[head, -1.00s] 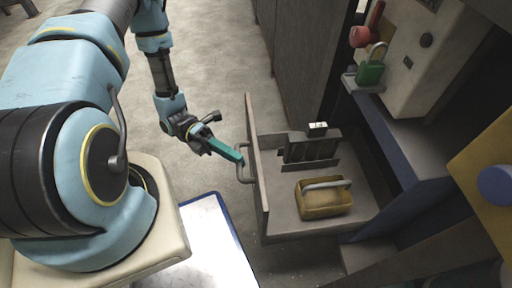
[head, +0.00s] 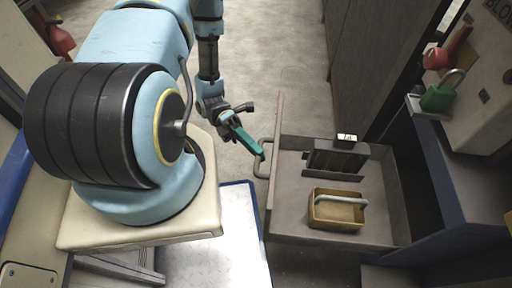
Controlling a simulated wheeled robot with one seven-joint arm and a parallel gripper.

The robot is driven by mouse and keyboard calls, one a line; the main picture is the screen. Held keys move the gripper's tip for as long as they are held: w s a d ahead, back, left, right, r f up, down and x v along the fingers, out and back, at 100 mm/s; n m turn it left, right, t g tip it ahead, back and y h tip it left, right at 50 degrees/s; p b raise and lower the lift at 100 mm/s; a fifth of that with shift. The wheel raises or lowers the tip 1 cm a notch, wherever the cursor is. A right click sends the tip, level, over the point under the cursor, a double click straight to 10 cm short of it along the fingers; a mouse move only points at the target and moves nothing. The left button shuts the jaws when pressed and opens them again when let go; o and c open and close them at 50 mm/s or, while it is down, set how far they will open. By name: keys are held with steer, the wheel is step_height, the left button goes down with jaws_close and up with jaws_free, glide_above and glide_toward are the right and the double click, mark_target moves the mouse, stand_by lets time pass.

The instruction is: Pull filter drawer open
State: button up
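The filter drawer (head: 290,228) is a grey tray, pulled well out of the cabinet, with its inside exposed. Its thin upright front panel (head: 274,165) faces left and carries a grey bar handle (head: 260,163). My gripper (head: 261,154) reaches in from the upper left, with its teal finger tips at the upper end of the handle. Only one teal bar shows clearly, so the gap between the fingers is hidden, and I cannot tell whether they grip the handle. Inside the drawer are a dark slotted block (head: 336,158) and a tan box (head: 337,208) with a pale handle.
A tall grey cabinet (head: 375,65) stands behind. A blue-edged metal plate (head: 215,245) lies left of the drawer. Grey floor (head: 285,70) is open behind my gripper.

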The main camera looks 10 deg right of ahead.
steer(key=o, duration=0.4)
steer(key=v, duration=1.1)
stand_by(0.3)
steer(key=w+a+r+m+t+y, duration=0.3)
steer(key=a+r+m+t+y, duration=0.1)
steer(key=r+m+t, duration=0.7)
steer(key=w+a+r+m+t+y, duration=0.3)
steer(key=a+r+m+t+y, duration=0.15)
steer(key=r+m+t, duration=0.6)
step_height(320, 180, up, 27)
steer(key=g+p, duration=0.1)
steer(key=p, duration=1.3)
steer(key=m+g+p, duration=0.1)
steer(key=p, duration=1.3)
steer(key=shift+d+f+m+g, duration=0.1)
steer(key=shift+d+m+g, duration=0.15)
steer(key=shift+g, duration=0.1)
